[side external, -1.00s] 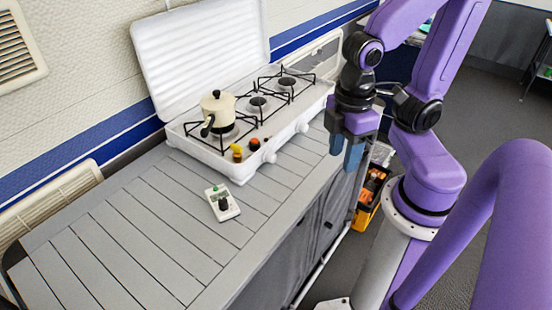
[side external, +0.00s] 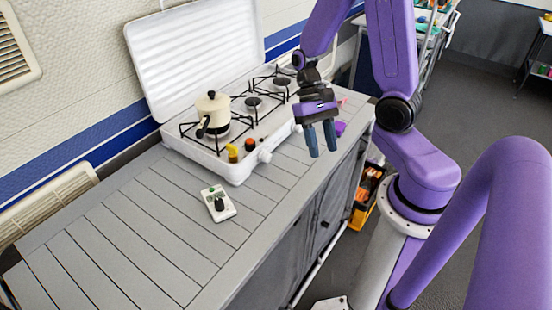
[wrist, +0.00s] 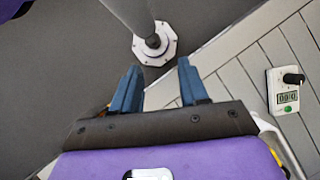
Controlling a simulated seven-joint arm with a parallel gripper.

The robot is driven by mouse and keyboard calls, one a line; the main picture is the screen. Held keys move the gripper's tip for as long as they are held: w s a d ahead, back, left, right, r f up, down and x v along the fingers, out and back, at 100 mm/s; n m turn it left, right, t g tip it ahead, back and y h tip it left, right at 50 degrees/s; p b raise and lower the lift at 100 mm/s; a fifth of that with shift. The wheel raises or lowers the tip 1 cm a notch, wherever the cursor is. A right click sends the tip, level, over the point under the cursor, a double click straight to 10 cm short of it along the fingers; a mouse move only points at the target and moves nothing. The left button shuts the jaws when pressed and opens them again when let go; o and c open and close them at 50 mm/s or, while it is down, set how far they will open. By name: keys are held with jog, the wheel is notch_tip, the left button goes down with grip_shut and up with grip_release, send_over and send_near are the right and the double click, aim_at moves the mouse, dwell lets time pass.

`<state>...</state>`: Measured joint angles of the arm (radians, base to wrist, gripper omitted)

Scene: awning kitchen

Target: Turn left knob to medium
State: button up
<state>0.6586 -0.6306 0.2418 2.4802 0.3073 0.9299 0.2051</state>
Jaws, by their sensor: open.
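The white stove (side external: 205,158) stands on the grey counter with its lid raised. A pale knob (side external: 264,156) sits on its front face. Another pale knob farther right is partly behind my gripper. A yellow piece (side external: 232,153) and an orange-red piece (side external: 250,145) are at the stove's near front edge; I cannot tell whether they are knobs. My gripper (side external: 321,151) is open and empty, above the counter to the right of the stove's front, fingers pointing down. In the wrist view the open fingers (wrist: 157,68) have nothing between them; no stove knob is clear there.
A cream pot (side external: 213,113) stands on the left burner. A small white device (side external: 218,203) with a black knob lies on the counter; it also shows in the wrist view (wrist: 286,92). The counter (side external: 130,230) in front of the stove is otherwise mostly clear.

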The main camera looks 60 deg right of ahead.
jog(key=d+f+m+y, duration=0.1)
jog(key=m+y, duration=0.1)
jog(key=m, duration=0.1)
jog(key=m+t, duration=2)
jog(key=m, duration=1.4)
send_near(270, 159)
jog(key=shift+y, duration=0.3)
jog(key=x, duration=0.8)
jog(key=shift+w+d+f, duration=0.15)
jog(key=shift+w+d, duration=0.05)
jog(key=c, duration=0.8)
